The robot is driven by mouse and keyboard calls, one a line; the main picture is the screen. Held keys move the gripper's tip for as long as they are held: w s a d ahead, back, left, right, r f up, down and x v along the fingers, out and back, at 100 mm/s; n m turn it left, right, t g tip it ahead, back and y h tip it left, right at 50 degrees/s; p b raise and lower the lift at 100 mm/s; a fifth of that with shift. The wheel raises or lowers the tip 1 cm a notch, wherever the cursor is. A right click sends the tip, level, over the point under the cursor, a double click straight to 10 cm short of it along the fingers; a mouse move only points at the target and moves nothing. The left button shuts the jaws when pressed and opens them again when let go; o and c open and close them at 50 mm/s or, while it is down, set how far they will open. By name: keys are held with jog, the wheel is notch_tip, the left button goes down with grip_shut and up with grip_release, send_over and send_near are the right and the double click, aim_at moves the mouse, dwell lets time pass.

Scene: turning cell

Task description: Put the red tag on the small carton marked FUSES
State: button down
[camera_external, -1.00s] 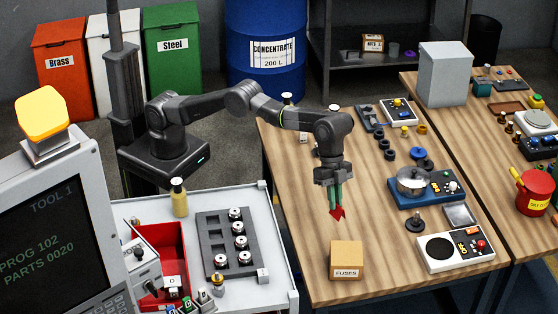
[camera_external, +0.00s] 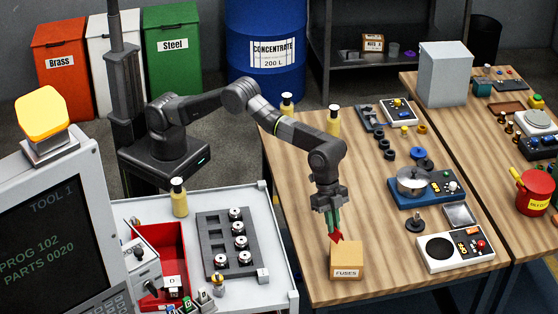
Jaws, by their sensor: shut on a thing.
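The small carton (camera_external: 346,262) marked FUSES is a tan box near the front of the wooden table, its label facing the camera. The red tag (camera_external: 336,237) is between the fingertips of my gripper (camera_external: 334,224), which points down with greenish fingers shut on it. The tag is at the carton's back top edge, toward its left. I cannot tell whether the tag touches the carton's top or is just above or behind it.
A white speaker-like unit (camera_external: 455,249), a dark knob (camera_external: 415,223) and a blue scale with a metal pan (camera_external: 412,182) stand to the right. Two yellow bottles (camera_external: 333,120) stand at the table's back left. The table (camera_external: 300,215) is bare left of the carton.

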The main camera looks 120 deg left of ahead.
jog(key=shift+f, duration=2)
jog(key=shift+f, duration=0.1)
jog(key=c, duration=1.5)
grip_release()
jog(key=b+v, duration=0.1)
jog(key=v, duration=1.1)
jog(key=shift+b, duration=0.3)
jog(key=shift+a, duration=0.1)
